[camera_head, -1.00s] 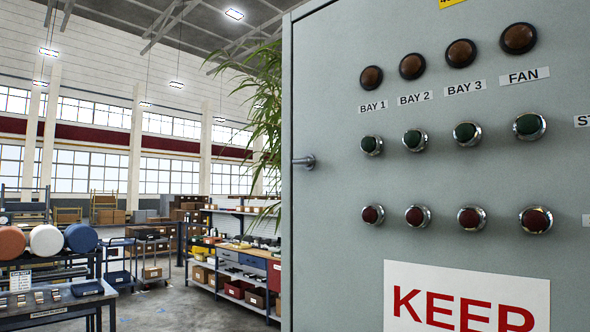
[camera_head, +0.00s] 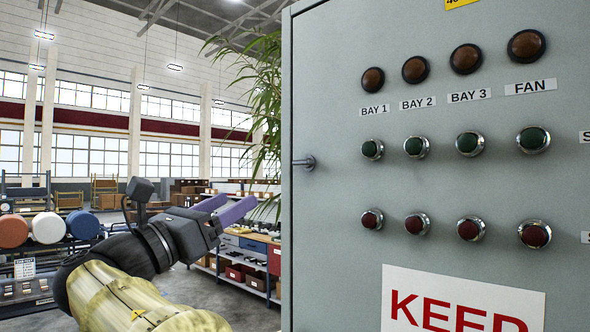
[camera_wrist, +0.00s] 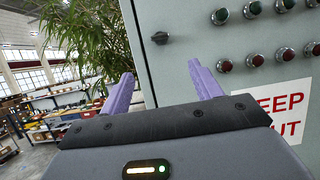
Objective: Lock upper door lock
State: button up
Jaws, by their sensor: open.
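The upper door lock (camera_head: 304,162) is a small metal knob on a stem at the left edge of the grey cabinet door (camera_head: 340,230). In the wrist view the lock (camera_wrist: 160,38) shows as a dark round knob with a short bar, beyond my fingers and between them. My gripper (camera_head: 228,207) is left of the cabinet and lower than the lock, its purple fingers pointing right and slightly up. In the wrist view my gripper (camera_wrist: 162,80) has its two fingers wide apart, with nothing between them. It is apart from the lock and the door.
The door carries brown lamps (camera_head: 415,69), green buttons (camera_head: 416,145), red buttons (camera_head: 417,223) and a white KEEP OUT sign (camera_head: 460,300). A leafy plant (camera_head: 255,90) stands left of the cabinet. Shelves and a workbench (camera_head: 250,243) are behind my arm.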

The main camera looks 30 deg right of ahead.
aim_at(299, 164)
jog(key=p+x, duration=0.7)
jog(key=x, duration=1)
jog(key=shift+d+p, duration=0.25)
jog(key=shift+p, duration=0.15)
jog(key=shift+w, duration=0.1)
jog(key=c, duration=1)
